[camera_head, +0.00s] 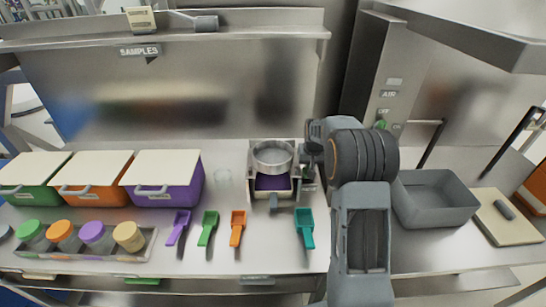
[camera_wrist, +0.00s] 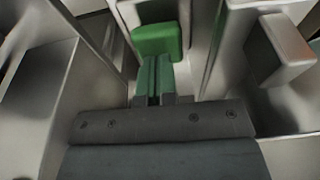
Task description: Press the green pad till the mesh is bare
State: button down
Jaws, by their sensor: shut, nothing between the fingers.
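The green pad (camera_wrist: 157,38) is a rounded block in the upper middle of the wrist view. My gripper (camera_wrist: 154,62) is shut and empty, its two fingers side by side, with the tips at the pad's lower edge in the picture. I cannot tell whether they touch it. In the head view, my gripper (camera_head: 309,172) is at the right side of the sieve stand, and the pad is not clearly visible there. The round metal sieve (camera_head: 272,156) sits on the stand above a purple tray (camera_head: 272,183). Its mesh is too small to judge whether anything lies on it.
Purple, green, orange and teal scoops (camera_head: 304,228) lie in front of the stand. Lidded bins (camera_head: 163,185) and a jar rack (camera_head: 80,246) are at left. A grey tub (camera_head: 436,198) and a board (camera_head: 508,218) are at right. A wall panel has a green knob (camera_head: 381,124).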

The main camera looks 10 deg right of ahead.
jog(key=shift+r, duration=0.15)
jog(key=shift+r+p, duration=1.95)
jog(key=shift+r, duration=0.95)
